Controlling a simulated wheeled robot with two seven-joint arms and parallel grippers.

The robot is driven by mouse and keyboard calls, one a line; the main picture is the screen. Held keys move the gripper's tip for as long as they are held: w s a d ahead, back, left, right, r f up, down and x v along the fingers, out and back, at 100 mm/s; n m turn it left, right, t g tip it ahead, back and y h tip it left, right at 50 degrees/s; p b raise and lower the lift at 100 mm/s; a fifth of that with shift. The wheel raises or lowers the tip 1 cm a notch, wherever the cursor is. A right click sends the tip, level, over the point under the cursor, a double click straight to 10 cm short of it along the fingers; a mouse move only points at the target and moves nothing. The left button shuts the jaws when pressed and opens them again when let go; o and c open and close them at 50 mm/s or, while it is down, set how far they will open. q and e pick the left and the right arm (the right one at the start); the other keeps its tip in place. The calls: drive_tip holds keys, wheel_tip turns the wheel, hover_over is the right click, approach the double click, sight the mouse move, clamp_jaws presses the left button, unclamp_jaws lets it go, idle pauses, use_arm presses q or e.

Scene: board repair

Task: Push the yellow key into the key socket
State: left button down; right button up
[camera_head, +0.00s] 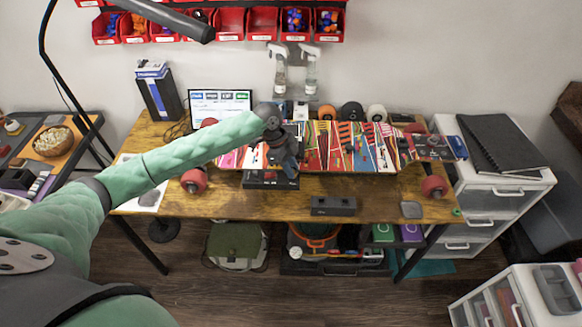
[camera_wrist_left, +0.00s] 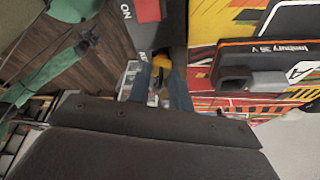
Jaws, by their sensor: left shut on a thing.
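My left gripper (camera_head: 288,166) reaches over the desk at the near edge of the colourful skateboard deck. In the left wrist view its fingers (camera_wrist_left: 160,88) are closed around a small yellow part, which looks like the yellow key (camera_wrist_left: 162,61). A dark box with a red patch and "ON" lettering (camera_wrist_left: 127,12) lies just beyond the fingers; it also shows under the gripper in the head view (camera_head: 270,180). The socket opening itself is hidden, so I cannot tell whether the key touches it. My right gripper is not in view.
The skateboard deck (camera_head: 345,146) lies across the wooden desk (camera_head: 240,207), with red wheels (camera_head: 194,180) near its ends. A dark grey block (camera_head: 333,206) sits at the front edge. A laptop (camera_head: 221,103) stands behind. A black tool marked 36 V (camera_wrist_left: 260,62) lies on the deck.

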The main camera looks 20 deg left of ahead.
use_arm(q)
drive_tip(key=shift+f, duration=0.45)
idle(0.5)
drive_tip(key=c, duration=0.9)
unclamp_jaws()
drive_tip(key=shift+r+p, duration=1.3)
drive_tip(key=shift+r, duration=0.4)
drive_tip(key=shift+r+p, duration=2.15)
drive_tip(key=shift+r, duration=0.7)
